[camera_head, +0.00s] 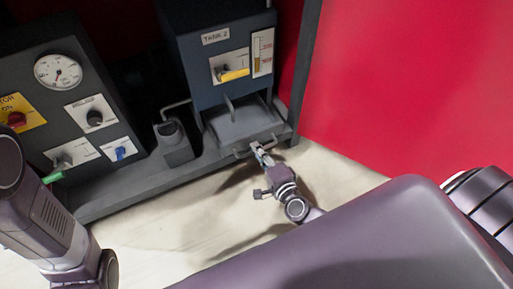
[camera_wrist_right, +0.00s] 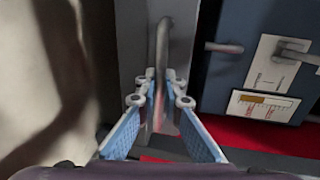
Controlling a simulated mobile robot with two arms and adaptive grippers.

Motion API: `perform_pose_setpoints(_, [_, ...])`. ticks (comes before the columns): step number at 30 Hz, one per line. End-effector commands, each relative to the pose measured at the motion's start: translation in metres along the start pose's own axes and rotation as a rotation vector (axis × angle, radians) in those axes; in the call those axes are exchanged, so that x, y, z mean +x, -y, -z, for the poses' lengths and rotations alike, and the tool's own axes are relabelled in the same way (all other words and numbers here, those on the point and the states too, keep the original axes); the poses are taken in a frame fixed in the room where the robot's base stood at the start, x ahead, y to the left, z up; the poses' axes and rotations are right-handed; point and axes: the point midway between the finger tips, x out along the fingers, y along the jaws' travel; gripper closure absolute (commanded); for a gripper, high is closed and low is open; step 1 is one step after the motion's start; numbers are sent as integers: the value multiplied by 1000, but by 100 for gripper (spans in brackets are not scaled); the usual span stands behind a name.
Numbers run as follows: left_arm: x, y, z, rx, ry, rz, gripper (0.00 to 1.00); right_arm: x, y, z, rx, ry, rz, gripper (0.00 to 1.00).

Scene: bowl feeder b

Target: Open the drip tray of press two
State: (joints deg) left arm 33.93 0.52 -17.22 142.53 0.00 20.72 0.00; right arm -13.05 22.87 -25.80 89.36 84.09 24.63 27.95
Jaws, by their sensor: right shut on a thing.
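Press two is the blue-grey box (camera_head: 224,62) with a white label ending in "2", at the top middle of the head view. Its grey drip tray (camera_head: 240,124) sits under the box, with a thin bar handle (camera_head: 241,153) along its front edge. My right gripper (camera_head: 262,151) is at the right part of this handle. In the right wrist view the blue-padded fingers (camera_wrist_right: 161,88) are closed around the upright-looking handle bar (camera_wrist_right: 163,45). How far the tray is out cannot be told. My left gripper is outside the view; only my left arm shows at lower left.
A dark control panel (camera_head: 78,134) with a gauge, knobs and switches stands at left. A small grey unit (camera_head: 174,145) with a pipe is left of the tray. The grey bench edge (camera_head: 150,185) runs below. A red wall (camera_head: 400,85) is at right; pale floor lies in front.

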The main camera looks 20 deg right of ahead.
Motion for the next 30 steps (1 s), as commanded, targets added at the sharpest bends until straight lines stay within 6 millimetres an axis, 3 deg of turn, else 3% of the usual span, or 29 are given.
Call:
perform_pose_setpoints(5, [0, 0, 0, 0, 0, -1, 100, 0, -1, 0, 0, 1, -2, 75])
perform_pose_setpoints(17, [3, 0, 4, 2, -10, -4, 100, -1, 4, 0, 3, -2, -1, 75])
perform_pose_setpoints(28, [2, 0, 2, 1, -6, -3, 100, -8, 49, 1, 4, -3, 7, 75])
perform_pose_setpoints(30, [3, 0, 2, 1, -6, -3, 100, -10, 58, 1, 0, -1, 11, 70])
